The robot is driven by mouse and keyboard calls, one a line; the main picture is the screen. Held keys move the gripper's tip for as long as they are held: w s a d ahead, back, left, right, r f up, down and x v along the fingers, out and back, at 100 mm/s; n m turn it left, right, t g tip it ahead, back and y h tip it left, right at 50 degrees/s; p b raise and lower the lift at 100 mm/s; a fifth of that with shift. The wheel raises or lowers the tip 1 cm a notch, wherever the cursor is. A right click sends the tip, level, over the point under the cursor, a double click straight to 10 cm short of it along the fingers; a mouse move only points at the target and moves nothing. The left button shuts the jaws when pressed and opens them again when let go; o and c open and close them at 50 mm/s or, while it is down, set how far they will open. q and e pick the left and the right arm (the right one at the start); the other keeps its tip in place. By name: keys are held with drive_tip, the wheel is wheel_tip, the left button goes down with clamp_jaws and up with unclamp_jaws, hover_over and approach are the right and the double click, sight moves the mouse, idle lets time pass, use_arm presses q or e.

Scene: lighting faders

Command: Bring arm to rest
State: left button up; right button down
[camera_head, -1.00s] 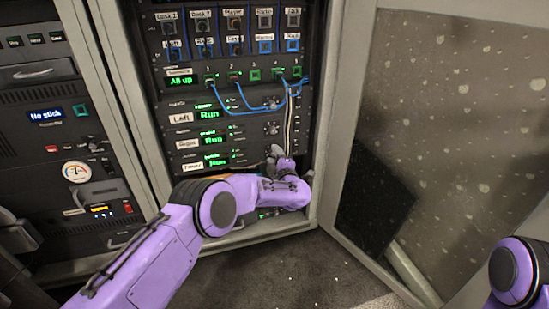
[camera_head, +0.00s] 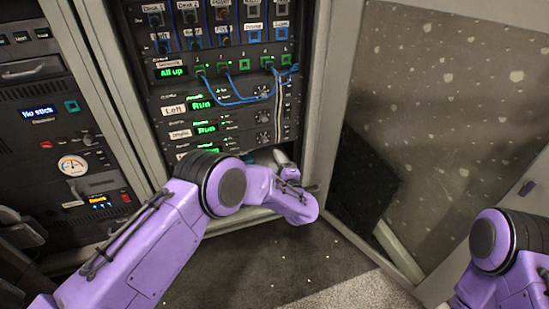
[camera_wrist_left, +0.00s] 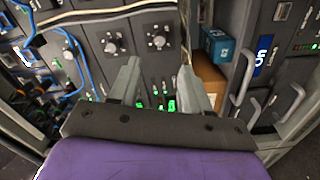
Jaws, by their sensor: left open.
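My left arm (camera_head: 150,230) reaches in from the left across the lower part of the equipment rack (camera_head: 240,140). Its gripper (camera_head: 284,160) is small and partly hidden behind the forearm, at the rack's lower right. In the left wrist view both grey fingers of this gripper (camera_wrist_left: 160,78) stand apart, with nothing between them. Rack panels with round knobs (camera_wrist_left: 158,38) and green lights lie beyond the fingertips. My right arm (camera_head: 505,250) shows only at the lower right edge; its gripper is out of view.
Blue cables (camera_head: 245,98) hang across the rack front. A second rack (camera_head: 60,150) stands at left. A speckled panel (camera_head: 450,120) is at right. Bare carpet (camera_head: 290,270) lies in front. The left wrist view shows a blue box (camera_wrist_left: 217,45) and grey handles (camera_wrist_left: 290,102) to the right.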

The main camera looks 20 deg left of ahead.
use_arm(q)
drive_tip(key=s+a+f+m+g+h, duration=0.2)
drive_tip(key=s+f+m+h, duration=0.1)
drive_tip(key=s+f+m, duration=0.45)
drive_tip(key=s+a+f+m+g+h, duration=0.2)
drive_tip(key=s+f+m+h, duration=0.2)
drive_tip(key=s+f, duration=0.55)
drive_tip(key=s+a+f+m+g, duration=0.1)
drive_tip(key=s+a+g, duration=0.2)
drive_tip(key=s, duration=0.7)
drive_tip(key=s+a+f+m+g, duration=0.1)
drive_tip(key=s+a+f+g, duration=0.15)
drive_tip(key=s, duration=0.75)
drive_tip(key=s+a+f+m+g, duration=0.15)
drive_tip(key=s+a, duration=0.25)
drive_tip(key=s, duration=0.6)
wheel_tip(320, 180, up, 34)
drive_tip(key=p, duration=3.4)
drive_tip(key=shift+a+r+n+g, duration=0.15)
drive_tip(key=shift+r+n+g, duration=0.15)
drive_tip(key=shift+g, duration=0.1)
